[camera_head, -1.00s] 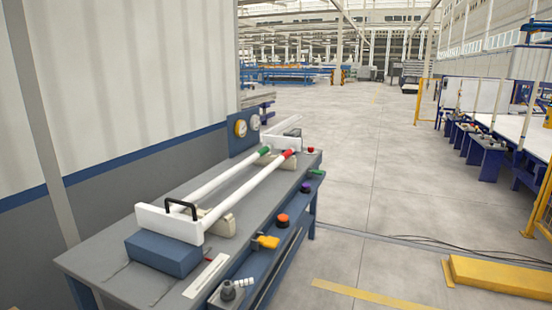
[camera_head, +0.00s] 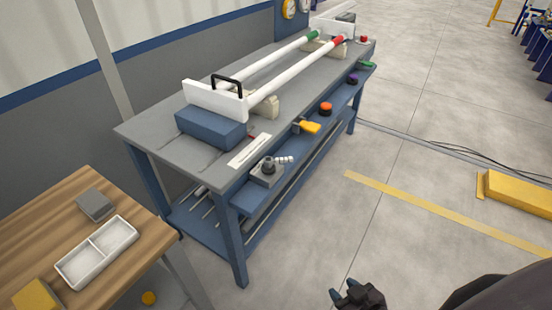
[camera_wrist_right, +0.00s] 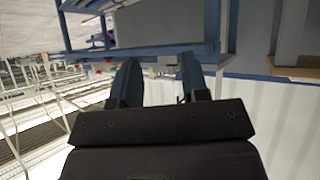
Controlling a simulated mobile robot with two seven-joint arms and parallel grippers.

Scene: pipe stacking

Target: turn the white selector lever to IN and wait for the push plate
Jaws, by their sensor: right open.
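The white selector lever (camera_head: 284,159) sticks out to the right from a grey knob on a small box (camera_head: 266,173) at the near front edge of the grey bench. Any IN marking is too small to read. The white push plate (camera_head: 214,100) with a black handle stands at the near end of two white pipes, behind a blue block (camera_head: 210,128). My right gripper (camera_head: 346,291) is low at the bottom edge, over the floor, well apart from the lever. In the right wrist view its two fingers (camera_wrist_right: 160,78) are spread and empty. My left gripper is out of view.
The bench (camera_head: 155,130) carries a yellow handle (camera_head: 309,127) and several coloured knobs along its front. A wooden table (camera_head: 60,215) with a white divided tray (camera_head: 97,252) stands at near left. The floor right of the bench is open, with a yellow block (camera_head: 515,194) farther right.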

